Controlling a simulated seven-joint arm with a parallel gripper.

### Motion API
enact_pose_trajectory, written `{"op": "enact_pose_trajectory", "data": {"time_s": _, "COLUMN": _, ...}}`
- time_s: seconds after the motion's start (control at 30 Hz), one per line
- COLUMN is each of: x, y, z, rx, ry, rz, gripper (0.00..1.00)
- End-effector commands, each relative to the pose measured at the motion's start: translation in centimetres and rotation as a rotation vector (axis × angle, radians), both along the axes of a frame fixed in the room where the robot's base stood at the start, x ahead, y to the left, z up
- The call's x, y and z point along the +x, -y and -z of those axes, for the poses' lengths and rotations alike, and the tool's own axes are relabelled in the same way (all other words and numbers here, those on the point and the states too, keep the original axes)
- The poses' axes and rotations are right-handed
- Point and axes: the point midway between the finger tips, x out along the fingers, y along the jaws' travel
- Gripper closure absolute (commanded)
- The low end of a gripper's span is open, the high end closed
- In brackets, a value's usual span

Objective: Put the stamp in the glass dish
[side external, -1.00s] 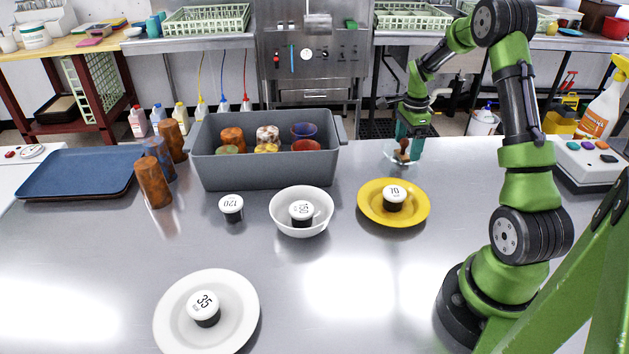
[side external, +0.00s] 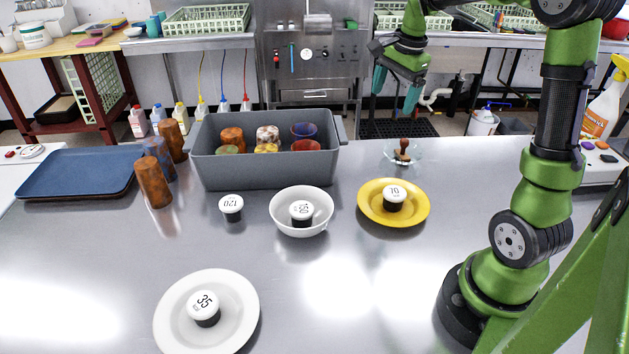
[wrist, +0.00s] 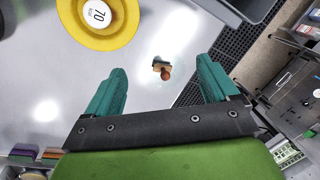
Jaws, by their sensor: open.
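The stamp (side external: 403,151), with a brown wooden handle, stands in the small clear glass dish (side external: 416,157) near the back edge of the steel table. In the wrist view the stamp (wrist: 162,68) shows from above, beyond my fingers; the glass around it is hard to make out. My gripper (side external: 396,98) is open and empty, raised well above and behind the dish, apart from the stamp. Its two teal fingers also show spread in the wrist view (wrist: 160,88).
A yellow plate (side external: 366,211) with a black-and-white weight stands in front of the dish. A white bowl (side external: 282,222), a white plate (side external: 240,318) and a grey bin (side external: 260,172) with several cups stand left. The table around the dish is clear.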

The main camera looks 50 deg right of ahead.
Motion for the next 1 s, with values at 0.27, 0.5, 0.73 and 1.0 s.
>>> {"op": "enact_pose_trajectory", "data": {"time_s": 0.27, "x": -5.2, "y": -16.0, "z": -3.7, "rx": -0.177, "ry": 0.28, "rz": -0.764, "gripper": 0.13}}
{"op": "enact_pose_trajectory", "data": {"time_s": 0.5, "x": -10.3, "y": -22.6, "z": -2.7, "rx": -0.331, "ry": 0.448, "rz": -1.189, "gripper": 0.13}}
{"op": "enact_pose_trajectory", "data": {"time_s": 0.73, "x": -11.6, "y": -23.8, "z": -2.0, "rx": -0.377, "ry": 0.488, "rz": -1.291, "gripper": 0.13}}
{"op": "enact_pose_trajectory", "data": {"time_s": 1.0, "x": -11.6, "y": -23.8, "z": -2.0, "rx": -0.375, "ry": 0.487, "rz": -1.287, "gripper": 0.13}}
